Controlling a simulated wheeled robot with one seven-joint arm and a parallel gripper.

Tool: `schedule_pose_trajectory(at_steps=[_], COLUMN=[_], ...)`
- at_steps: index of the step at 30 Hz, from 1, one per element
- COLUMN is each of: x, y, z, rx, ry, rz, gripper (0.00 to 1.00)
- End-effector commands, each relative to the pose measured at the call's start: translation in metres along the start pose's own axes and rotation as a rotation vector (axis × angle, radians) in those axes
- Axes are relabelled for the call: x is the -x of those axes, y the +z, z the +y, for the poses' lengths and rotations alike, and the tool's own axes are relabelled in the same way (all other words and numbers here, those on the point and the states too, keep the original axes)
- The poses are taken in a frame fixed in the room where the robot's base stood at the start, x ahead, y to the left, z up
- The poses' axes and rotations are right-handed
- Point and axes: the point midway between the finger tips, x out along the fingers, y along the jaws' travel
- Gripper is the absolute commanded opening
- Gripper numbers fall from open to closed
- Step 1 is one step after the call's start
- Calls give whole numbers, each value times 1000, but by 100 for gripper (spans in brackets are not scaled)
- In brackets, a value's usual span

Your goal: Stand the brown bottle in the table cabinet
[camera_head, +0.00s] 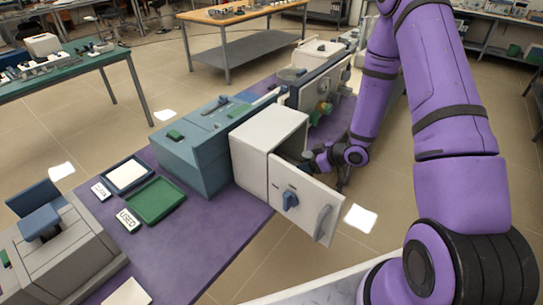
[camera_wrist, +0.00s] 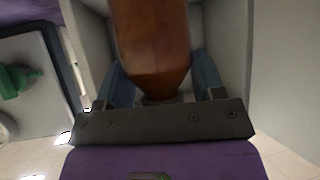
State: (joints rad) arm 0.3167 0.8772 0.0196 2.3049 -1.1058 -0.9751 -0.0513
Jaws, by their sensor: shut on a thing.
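The brown bottle (camera_wrist: 150,45) is between the blue fingers of my gripper (camera_wrist: 158,82) in the wrist view. The gripper is shut on it near its narrow end. Pale grey walls stand on both sides of the bottle there. In the head view the white table cabinet (camera_head: 262,130) stands on the purple bench top. Its door (camera_head: 300,205), with a blue knob and a grey handle, is swung open. My gripper (camera_head: 308,161) is at the cabinet's open front, behind the door. The bottle and the cabinet's inside are hidden in the head view.
A blue-grey box unit (camera_head: 195,150) stands left of the cabinet. Another apparatus with a green part (camera_head: 322,110) is close behind my gripper. A green tray (camera_head: 155,200) and a "USED" label (camera_head: 128,220) lie on the bench. The open door juts toward the front.

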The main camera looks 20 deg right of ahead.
Motion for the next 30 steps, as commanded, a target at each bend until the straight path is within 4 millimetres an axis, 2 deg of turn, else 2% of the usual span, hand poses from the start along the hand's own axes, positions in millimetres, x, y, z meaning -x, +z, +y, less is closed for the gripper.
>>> schedule_pose_trajectory(at_steps=[3, 9, 19, 26, 27, 30], x=[-24, -55, -75, -101, -102, -102], y=[-17, -38, -51, -70, -64, -62], z=[-1, 0, 0, 0, 0, 1], rx=[5, 3, 1, 2, 0, 0], ry=[-3, -1, 0, 0, 0, 2], rz=[1, 0, 0, 2, -1, 0], gripper=[24, 24, 24, 24, 24, 24])
